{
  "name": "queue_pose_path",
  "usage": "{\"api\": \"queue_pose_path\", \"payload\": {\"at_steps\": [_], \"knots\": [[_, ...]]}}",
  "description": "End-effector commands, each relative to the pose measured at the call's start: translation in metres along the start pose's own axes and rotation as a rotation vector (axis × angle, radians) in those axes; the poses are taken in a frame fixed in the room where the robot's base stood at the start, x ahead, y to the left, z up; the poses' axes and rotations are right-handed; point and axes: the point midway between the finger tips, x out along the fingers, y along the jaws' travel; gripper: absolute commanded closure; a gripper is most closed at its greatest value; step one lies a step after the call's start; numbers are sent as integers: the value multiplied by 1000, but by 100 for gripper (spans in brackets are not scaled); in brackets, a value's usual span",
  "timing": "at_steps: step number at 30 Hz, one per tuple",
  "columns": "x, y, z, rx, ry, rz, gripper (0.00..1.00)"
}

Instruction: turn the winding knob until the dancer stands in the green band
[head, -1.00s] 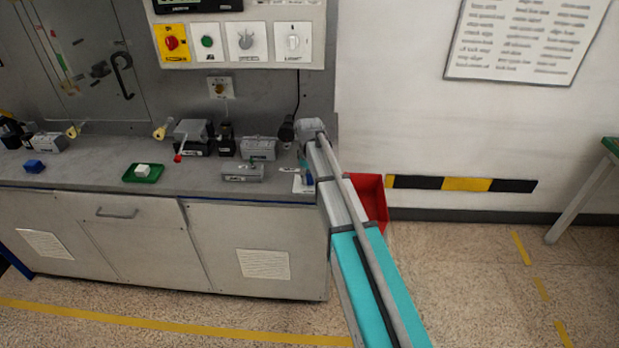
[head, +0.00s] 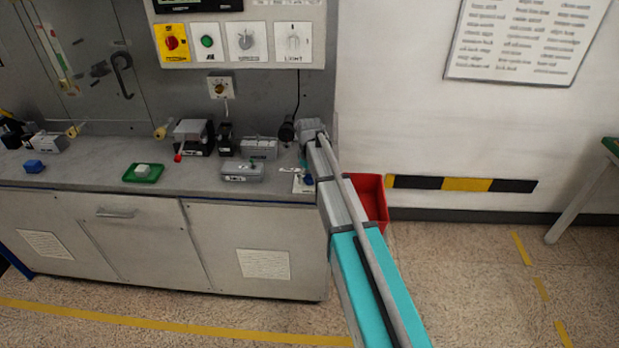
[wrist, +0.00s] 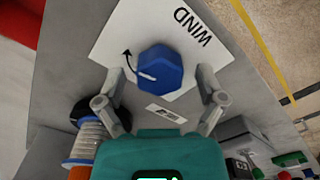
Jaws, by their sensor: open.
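The winding knob (wrist: 160,68) is a blue faceted knob with a white pointer line. It stands on a white plate (wrist: 118,38) marked WIND with a curved arrow. My gripper (wrist: 160,78) is open, with one finger on each side of the knob and a visible gap to each. In the head view the knob (head: 308,181) is small at the bench's right end, and my arm hides most of the gripper. A gauge strip (head: 56,52) with green and red marks is on the back panel at the upper left. I cannot make out the dancer's position against the green band.
A spool (wrist: 88,140) stands near my gripper in the wrist view. Grey fixtures (head: 242,171) and a green tray (head: 143,173) sit along the bench (head: 90,168). A red bin (head: 373,200) is beyond the bench's right end. A control panel (head: 240,42) hangs above.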

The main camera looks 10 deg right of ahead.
Motion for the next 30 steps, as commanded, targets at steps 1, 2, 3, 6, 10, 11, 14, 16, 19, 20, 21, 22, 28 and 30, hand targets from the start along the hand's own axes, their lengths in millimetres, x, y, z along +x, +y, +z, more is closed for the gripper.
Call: {"api": "queue_pose_path", "payload": {"at_steps": [1, 2, 3, 6, 10, 11, 14, 16, 19, 20, 21, 22, 28, 30], "knots": [[0, 0, 0, 0, 0, 0, 10], [0, 0, 0, 0, 0, 0, 10], [0, 0, 0, 0, 0, 0, 10], [0, 0, 0, 0, 0, 0, 10], [0, 0, 0, -5, 0, 1, 10], [0, 0, 0, -7, 0, 1, 10], [0, 0, 0, -23, 0, 1, 10], [0, 0, 0, -42, 0, 1, 10], [0, 0, 0, -81, 0, 1, 10], [0, 0, 0, -94, 0, 1, 10], [0, 0, 0, -116, 0, 1, 10], [0, 0, 0, -131, 0, 1, 10], [0, 0, 0, -258, 0, 1, 10], [0, 0, 0, -306, 0, 1, 10]]}}
